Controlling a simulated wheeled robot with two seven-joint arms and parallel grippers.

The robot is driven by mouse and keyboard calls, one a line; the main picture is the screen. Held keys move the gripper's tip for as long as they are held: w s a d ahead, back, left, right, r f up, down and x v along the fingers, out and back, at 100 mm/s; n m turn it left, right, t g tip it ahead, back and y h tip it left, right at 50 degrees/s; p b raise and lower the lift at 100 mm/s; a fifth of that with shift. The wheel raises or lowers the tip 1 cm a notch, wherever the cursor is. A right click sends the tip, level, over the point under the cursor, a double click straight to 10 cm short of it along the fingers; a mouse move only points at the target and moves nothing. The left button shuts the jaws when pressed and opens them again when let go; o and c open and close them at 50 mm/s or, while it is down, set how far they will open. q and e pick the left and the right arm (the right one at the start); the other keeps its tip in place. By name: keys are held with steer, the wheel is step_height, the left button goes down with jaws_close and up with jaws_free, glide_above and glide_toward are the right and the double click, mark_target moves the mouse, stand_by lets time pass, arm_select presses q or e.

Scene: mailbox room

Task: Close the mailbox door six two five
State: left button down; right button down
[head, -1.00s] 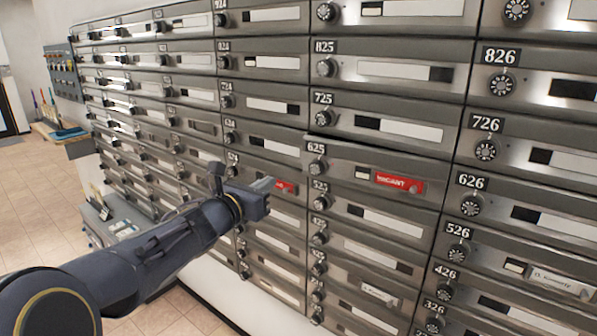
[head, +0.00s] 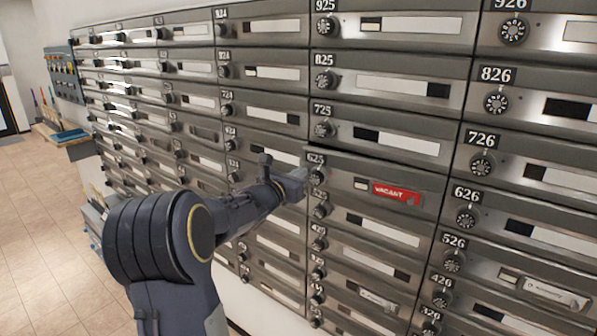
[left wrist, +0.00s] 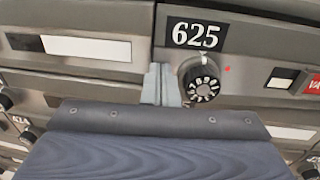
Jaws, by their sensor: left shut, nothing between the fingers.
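The mailbox door 625 (head: 388,172) has a dial at its left and a red VACANT label. Its top edge shows a dark gap below door 725, and it stands slightly proud of its neighbours. In the left wrist view door 625 (left wrist: 238,60) fills the upper right, with its number plate above the black dial (left wrist: 204,82). My left gripper (head: 302,177) is shut and empty, its tips just left of the dial. The fingers also show in the left wrist view (left wrist: 161,84), close beside the dial; contact is unclear. My right gripper is not in view.
Other mailbox doors surround it, including 725 (head: 385,135) above and 626 (head: 530,225) to the right; they look shut. A shelf (head: 62,135) stands out from the far left wall. Tiled floor (head: 35,210) is clear at the left.

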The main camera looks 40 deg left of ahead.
mark_target(306, 166)
arm_select(q)
steer(key=shift+w, duration=0.1)
steer(key=w, duration=0.1)
steer(key=w+a+m+h, duration=0.1)
steer(key=w, duration=0.1)
steer(key=shift+w, duration=0.1)
steer(key=shift+w+a+h, duration=0.1)
steer(key=shift+w+h, duration=0.1)
steer(key=shift+h, duration=0.2)
steer(key=shift+r, duration=0.25)
steer(key=shift+t, duration=0.3)
